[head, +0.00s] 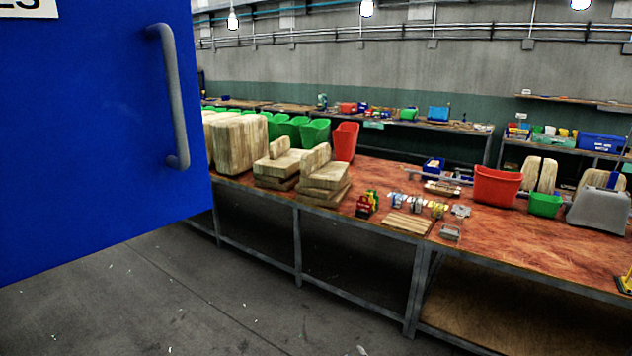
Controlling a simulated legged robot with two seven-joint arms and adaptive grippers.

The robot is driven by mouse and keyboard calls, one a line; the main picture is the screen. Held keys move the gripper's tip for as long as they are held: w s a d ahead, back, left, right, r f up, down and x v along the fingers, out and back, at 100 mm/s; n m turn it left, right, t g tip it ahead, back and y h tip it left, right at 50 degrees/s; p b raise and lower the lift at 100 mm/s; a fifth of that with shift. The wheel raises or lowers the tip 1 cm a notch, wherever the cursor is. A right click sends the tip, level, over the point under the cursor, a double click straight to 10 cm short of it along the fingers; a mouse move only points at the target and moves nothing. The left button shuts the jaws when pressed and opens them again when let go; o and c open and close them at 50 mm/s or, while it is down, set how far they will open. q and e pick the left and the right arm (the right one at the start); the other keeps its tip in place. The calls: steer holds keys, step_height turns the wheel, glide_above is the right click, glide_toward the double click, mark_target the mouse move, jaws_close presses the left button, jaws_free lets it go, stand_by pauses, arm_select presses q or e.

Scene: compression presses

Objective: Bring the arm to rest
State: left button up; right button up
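Neither of my arms nor grippers shows in the head view. A large blue panel (75,130) with a grey vertical handle (170,95) fills the left side, close to the camera. Part of a white label (28,8) with dark letters shows at its top left corner. The panel hides whatever is behind it on the left.
A long workbench (380,180) with a reddish-brown top crosses the view. It bears wooden blocks (240,142), green bins (315,132), red bins (496,186) and a grey bin (598,210). More benches stand behind. The grey floor (130,300) in front is clear.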

steer(key=s+d+f+m+g+h, duration=0.2)
steer(key=s+d+f+m+g, duration=0.15)
steer(key=s+f, duration=1.05)
steer(key=s+d+f+m+g+h, duration=0.3)
steer(key=s+f, duration=0.5)
steer(key=f, duration=1.1)
steer(key=s+d+f+g, duration=0.1)
steer(key=s+f+g, duration=0.2)
steer(key=s, duration=1)
steer(key=s+d+f+m+g, duration=0.1)
steer(key=s+f+g, duration=0.2)
steer(key=s+f, duration=0.4)
steer(key=s+d+f+g, duration=0.1)
steer(key=s+f+g, duration=0.2)
steer(key=s, duration=1.5)
step_height(320, 180, down, 3)
steer(key=shift+s+d+f+g, duration=0.1)
steer(key=shift+s+d+g, duration=0.2)
steer(key=shift+s+g, duration=0.05)
steer(key=shift+w+m, duration=0.1)
steer(key=shift+m, duration=0.15)
